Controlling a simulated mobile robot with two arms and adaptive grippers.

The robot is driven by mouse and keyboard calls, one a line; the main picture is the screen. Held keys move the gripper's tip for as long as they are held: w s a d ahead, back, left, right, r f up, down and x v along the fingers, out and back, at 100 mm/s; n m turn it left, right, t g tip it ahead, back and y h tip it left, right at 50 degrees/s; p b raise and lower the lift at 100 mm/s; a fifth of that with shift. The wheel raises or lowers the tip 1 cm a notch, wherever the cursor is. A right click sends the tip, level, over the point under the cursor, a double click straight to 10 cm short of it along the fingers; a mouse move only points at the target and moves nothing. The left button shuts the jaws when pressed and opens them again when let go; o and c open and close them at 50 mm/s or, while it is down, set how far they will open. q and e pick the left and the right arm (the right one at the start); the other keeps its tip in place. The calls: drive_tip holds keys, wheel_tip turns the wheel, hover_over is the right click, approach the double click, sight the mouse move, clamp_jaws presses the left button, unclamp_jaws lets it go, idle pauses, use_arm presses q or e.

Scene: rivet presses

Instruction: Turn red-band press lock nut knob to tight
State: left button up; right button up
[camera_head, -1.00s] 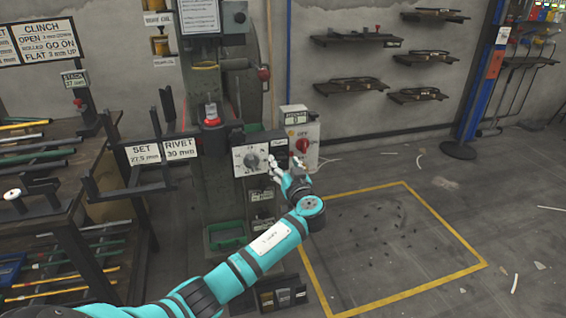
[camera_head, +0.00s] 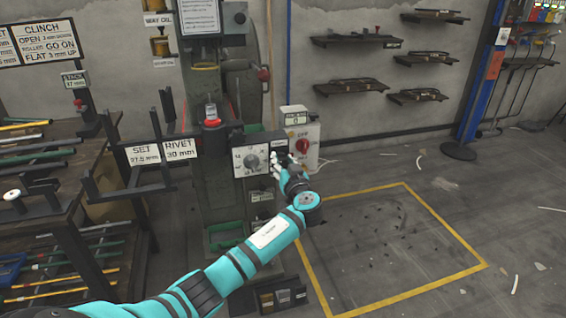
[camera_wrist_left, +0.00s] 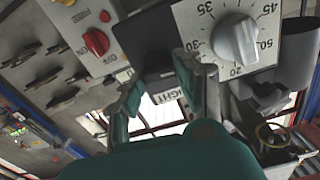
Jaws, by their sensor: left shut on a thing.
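The press (camera_head: 218,80) stands left of centre in the head view. A white dial plate (camera_head: 248,171) with a grey pointer knob is on its front; the wrist view shows the dial knob (camera_wrist_left: 236,40) beside my fingers. My left gripper (camera_head: 280,161) is at the right side of this plate. In the left wrist view its two fingers (camera_wrist_left: 162,88) stand apart on either side of a dark part (camera_wrist_left: 157,68), which I take as the lock nut knob; they are shut on it. A label partly reading "IGHT" (camera_wrist_left: 172,101) shows between them. Its turn position is mostly hidden. My right gripper is not in view.
A grey control box (camera_head: 301,128) with a red knob (camera_head: 303,146) is just right of the gripper. A rack (camera_head: 85,160) with rods stands left. Small bins (camera_head: 283,298) sit low by the press. The yellow-outlined floor (camera_head: 390,235) is clear apart from scattered bits.

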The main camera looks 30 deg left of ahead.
use_arm(q)
drive_tip(key=shift+m, duration=0.3)
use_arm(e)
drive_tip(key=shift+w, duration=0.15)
use_arm(q)
drive_tip(key=m, duration=0.2)
drive_tip(key=shift+f+m, duration=0.1)
drive_tip(key=shift+m, duration=1.1)
drive_tip(key=m+p, duration=0.2)
drive_tip(key=m, duration=0.4)
drive_tip(key=shift+w+d, duration=0.1)
drive_tip(key=shift+d, duration=0.05)
drive_tip(key=m+p, duration=0.2)
drive_tip(key=m, duration=0.2)
drive_tip(key=shift+f+m, duration=0.15)
drive_tip(key=shift+m, duration=0.25)
drive_tip(key=shift+f+m+p, duration=0.1)
drive_tip(key=shift+m+p, duration=0.2)
drive_tip(key=shift+m, duration=0.4)
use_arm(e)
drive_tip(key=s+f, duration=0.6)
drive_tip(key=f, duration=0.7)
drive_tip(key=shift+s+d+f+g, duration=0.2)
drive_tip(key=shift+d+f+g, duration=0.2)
